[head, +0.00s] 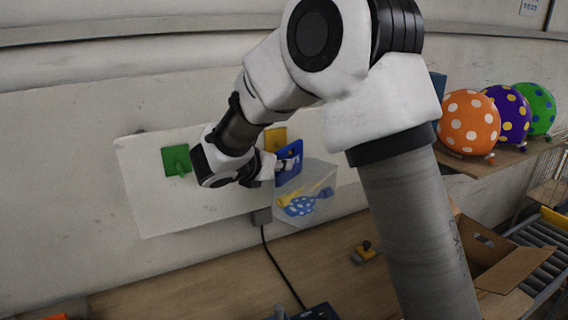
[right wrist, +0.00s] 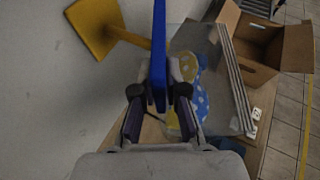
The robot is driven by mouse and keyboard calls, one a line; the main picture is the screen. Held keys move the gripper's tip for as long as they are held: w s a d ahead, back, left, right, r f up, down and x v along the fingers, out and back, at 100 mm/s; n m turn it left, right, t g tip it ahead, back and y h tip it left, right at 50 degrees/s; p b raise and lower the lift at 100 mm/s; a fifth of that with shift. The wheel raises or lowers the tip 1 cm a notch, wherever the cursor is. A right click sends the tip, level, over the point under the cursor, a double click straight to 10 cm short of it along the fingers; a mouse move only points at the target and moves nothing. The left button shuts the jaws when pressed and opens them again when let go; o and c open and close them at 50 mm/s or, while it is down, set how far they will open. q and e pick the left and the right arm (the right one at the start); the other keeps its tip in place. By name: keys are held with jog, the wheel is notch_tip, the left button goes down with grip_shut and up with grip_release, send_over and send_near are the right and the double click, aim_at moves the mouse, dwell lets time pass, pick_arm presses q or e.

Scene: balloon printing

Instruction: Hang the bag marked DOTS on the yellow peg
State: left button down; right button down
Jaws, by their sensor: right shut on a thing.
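My right gripper (head: 284,165) is shut on the blue header (head: 293,150) of a clear bag (head: 315,178), in front of the white wall board. The blue header stands edge-on between the fingers in the right wrist view (right wrist: 159,55). The bag hangs below and holds a blue balloon with white dots (head: 300,206) and something yellow. I cannot read its marking. The yellow peg (head: 275,138) is just behind and left of the header. In the right wrist view its rod (right wrist: 134,39) reaches toward the header; whether it passes through is hidden.
A green peg (head: 177,159) is further left on the white board (head: 150,205). Dotted orange (head: 468,122), purple (head: 507,112) and green balloons (head: 538,107) stand on a shelf at right. An open cardboard box (head: 497,262) is below. A yellow-and-grey piece (head: 365,252) lies on the wooden table (head: 215,275).

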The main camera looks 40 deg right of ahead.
jog(key=shift+w, duration=0.25)
jog(key=c, duration=1.1)
grip_release()
jog(key=shift+w+d+f, duration=0.1)
jog(key=shift+w+f, duration=0.3)
jog(key=shift+w, duration=0.4)
jog(key=shift+c, duration=0.2)
jog(key=v, duration=0.8)
